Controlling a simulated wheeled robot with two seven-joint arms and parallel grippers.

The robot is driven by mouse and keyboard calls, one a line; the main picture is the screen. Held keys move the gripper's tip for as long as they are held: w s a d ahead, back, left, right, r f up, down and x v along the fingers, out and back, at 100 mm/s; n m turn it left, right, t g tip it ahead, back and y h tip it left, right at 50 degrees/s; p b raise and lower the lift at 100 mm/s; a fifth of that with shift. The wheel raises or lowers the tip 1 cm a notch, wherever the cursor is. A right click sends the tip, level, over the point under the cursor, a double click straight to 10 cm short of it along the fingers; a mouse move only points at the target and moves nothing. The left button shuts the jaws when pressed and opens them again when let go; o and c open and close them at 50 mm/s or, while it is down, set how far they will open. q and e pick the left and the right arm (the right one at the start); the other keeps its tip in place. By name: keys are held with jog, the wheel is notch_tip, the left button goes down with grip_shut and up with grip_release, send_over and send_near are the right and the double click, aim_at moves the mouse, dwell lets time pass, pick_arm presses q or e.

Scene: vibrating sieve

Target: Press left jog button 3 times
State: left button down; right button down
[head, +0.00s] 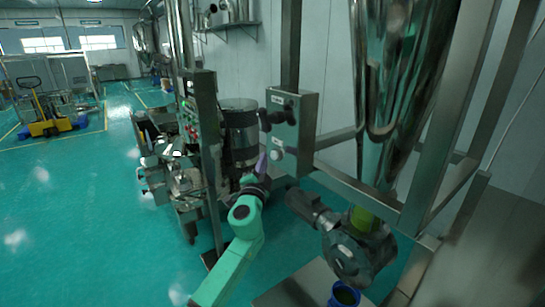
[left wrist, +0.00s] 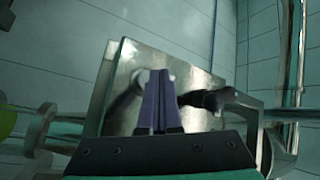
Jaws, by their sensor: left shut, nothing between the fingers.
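A grey metal control box (head: 290,125) is mounted on the frame post in the head view. Its face carries black knobs (head: 277,110) and a pale round button (head: 277,154) low on the left. I cannot read the labels, so which control is the left jog button is unclear. My left gripper (head: 262,162) is shut and empty, its purple fingers just beside the pale button. In the left wrist view the shut fingers (left wrist: 158,100) point at the box face (left wrist: 180,70). A pale round part behind them is mostly hidden; contact cannot be told.
A steel hopper (head: 405,80) stands right of the box, above a valve and motor unit (head: 355,245). A blue container (head: 343,295) is below. Other machinery (head: 180,170) stands left of my arm.

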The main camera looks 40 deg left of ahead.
pick_arm(q)
jog(key=shift+w, duration=0.15)
dwell(0.7)
jog(key=shift+w+d, duration=0.15)
jog(key=shift+w, duration=0.15)
jog(key=shift+w+d+b, duration=0.1)
jog(key=shift+w+b, duration=0.3)
jog(key=shift+b, duration=0.1)
dwell(0.5)
dwell(0.3)
jog(key=shift+s+a, duration=0.2)
jog(key=shift+s, duration=0.65)
jog(key=shift+s, duration=0.1)
jog(key=s, duration=0.2)
jog(key=s+a+p, duration=0.1)
jog(key=s, duration=0.1)
jog(key=shift+s+a, duration=0.2)
jog(key=shift+s, duration=0.1)
